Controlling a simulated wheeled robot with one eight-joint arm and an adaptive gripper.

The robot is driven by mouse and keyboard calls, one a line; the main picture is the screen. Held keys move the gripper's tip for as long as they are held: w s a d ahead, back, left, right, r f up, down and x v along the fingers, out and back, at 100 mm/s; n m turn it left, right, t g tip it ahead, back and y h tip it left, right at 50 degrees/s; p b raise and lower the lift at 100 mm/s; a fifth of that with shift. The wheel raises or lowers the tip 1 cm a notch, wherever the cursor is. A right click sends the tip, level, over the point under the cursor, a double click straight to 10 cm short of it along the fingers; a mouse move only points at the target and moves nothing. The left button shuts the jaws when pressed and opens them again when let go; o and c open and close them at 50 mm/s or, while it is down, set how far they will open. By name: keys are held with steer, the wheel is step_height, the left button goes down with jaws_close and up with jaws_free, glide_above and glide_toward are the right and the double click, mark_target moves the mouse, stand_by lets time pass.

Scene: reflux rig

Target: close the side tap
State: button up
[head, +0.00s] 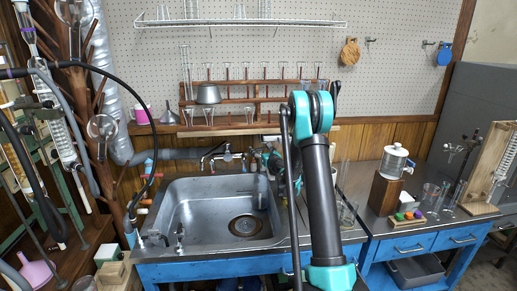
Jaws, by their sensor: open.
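The steel sink has a tap (226,156) at its back wall, with a spout over the basin. Small metal fittings (179,236) stand on the sink's left front rim; I cannot tell for sure which of these is the side tap, or how its handle is set. My gripper (270,163) is partly seen beyond my raised arm, by the sink's back right corner, to the right of the back tap. It is open, and I see nothing held in it. My arm hides part of it and the sink's right edge.
The sink (190,208) has an empty basin. A wooden rack (245,97) with glassware stands behind it. Glass vessels stand on the counter right of my arm. Hoses and glassware crowd the left.

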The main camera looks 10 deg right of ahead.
steer(key=c, duration=1.2)
steer(key=shift+a+m+t+h, duration=0.15)
steer(key=shift+m+t+h, duration=0.15)
steer(key=shift+m+h, duration=1.5)
steer(key=shift+h, duration=1)
steer(key=o, duration=1.2)
steer(key=shift+s, duration=0.1)
steer(key=s, duration=1.1)
steer(key=shift+s, duration=0.4)
